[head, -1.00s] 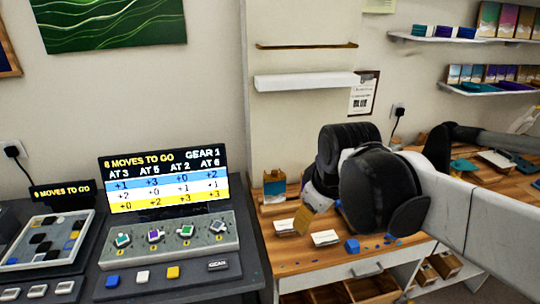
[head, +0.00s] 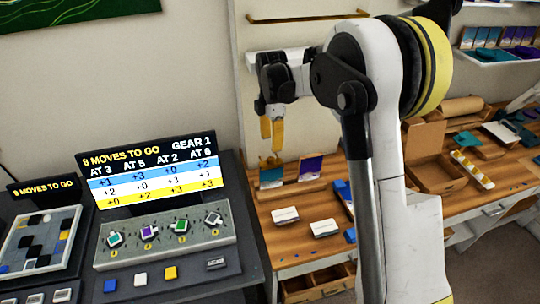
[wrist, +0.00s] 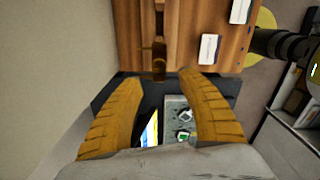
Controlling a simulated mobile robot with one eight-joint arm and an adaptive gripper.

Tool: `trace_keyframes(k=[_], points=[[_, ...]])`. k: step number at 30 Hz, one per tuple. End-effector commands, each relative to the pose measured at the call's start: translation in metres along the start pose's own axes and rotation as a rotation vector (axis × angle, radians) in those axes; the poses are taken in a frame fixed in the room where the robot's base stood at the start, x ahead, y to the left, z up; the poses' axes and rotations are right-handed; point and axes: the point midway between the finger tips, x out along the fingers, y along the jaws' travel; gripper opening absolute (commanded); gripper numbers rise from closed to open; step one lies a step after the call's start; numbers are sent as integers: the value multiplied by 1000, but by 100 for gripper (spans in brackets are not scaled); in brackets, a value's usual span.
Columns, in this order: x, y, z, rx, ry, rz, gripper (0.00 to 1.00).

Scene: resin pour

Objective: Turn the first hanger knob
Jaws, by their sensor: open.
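A grey panel (head: 165,245) with a row of several small knobs stands on the dark console at left. The leftmost knob (head: 114,239) has a teal top; the one beside it (head: 149,231) is purple-topped. My gripper (head: 272,148) has yellow fingers pointing down and is open and empty. It hangs above the left end of the wooden bench, right of the panel and apart from the knobs. In the wrist view, the fingers (wrist: 160,75) are spread, and part of the panel (wrist: 172,104) with some knobs shows between them. I cannot tell there which knob is the leftmost.
A lit screen (head: 150,178) stands behind the panel. Blue, white and yellow buttons (head: 140,279) lie in front of it. The wooden bench (head: 290,225) holds cards, and a cardboard box (head: 428,168) stands farther right.

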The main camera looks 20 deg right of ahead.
Motion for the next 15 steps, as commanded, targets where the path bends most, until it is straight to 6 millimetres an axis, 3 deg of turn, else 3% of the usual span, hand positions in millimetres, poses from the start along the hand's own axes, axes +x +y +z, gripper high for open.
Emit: trace_keyframes(k=[6, 15], points=[[47, 0, 0, 2, 0, 1, 46], [77, 0, 0, 2, 0, 1, 46]])
